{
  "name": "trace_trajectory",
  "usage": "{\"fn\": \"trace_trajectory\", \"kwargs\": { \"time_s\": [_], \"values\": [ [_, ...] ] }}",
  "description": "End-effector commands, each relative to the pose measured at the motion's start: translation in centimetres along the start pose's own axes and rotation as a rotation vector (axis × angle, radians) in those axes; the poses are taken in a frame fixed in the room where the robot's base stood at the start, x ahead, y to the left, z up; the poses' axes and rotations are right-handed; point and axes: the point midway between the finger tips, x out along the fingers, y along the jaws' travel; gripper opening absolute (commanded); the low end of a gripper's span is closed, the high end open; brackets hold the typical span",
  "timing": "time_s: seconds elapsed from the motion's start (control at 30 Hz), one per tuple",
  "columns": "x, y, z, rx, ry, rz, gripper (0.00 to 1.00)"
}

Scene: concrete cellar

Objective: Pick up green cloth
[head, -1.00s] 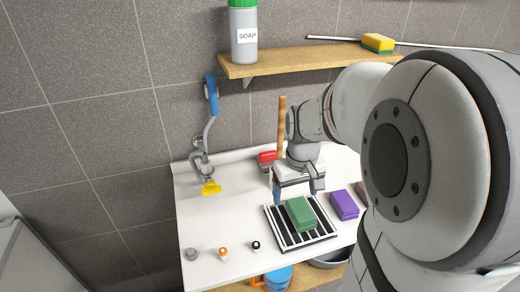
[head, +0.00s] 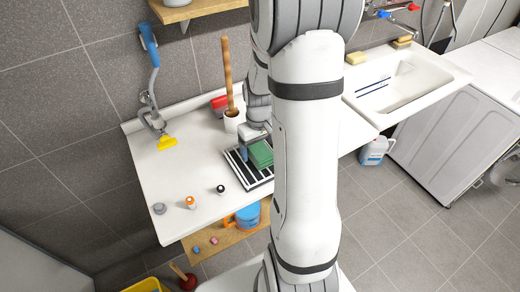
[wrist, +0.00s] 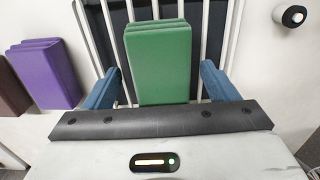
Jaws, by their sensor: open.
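The green cloth (wrist: 158,60) is a folded stack lying on a black-and-white striped rack (wrist: 221,30). In the head view the cloth (head: 261,153) shows on the rack (head: 238,168), partly hidden behind my arm. In the wrist view my gripper (wrist: 160,85) is open, with one blue finger on each side of the cloth and a gap on both sides. The fingers do not touch the cloth.
A purple folded cloth (wrist: 43,74) and a brown one (wrist: 10,90) lie left of the rack in the wrist view. A sink (head: 400,85) is to the right.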

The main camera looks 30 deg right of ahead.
Motion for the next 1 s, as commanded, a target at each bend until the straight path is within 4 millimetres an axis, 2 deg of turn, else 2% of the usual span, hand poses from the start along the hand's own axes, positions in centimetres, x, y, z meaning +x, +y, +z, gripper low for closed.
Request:
{"fn": "trace_trajectory", "kwargs": {
  "time_s": [0.27, 0.87, 1.0],
  "values": [
    [0.24, 0.03, 0.01, 0.000, 0.001, 0.000, 0.79],
    [0.21, 0.05, 0.01, 0.001, 0.001, 0.000, 0.30],
    [0.21, 0.05, 0.01, 0.001, 0.001, 0.000, 0.28]
  ]
}}
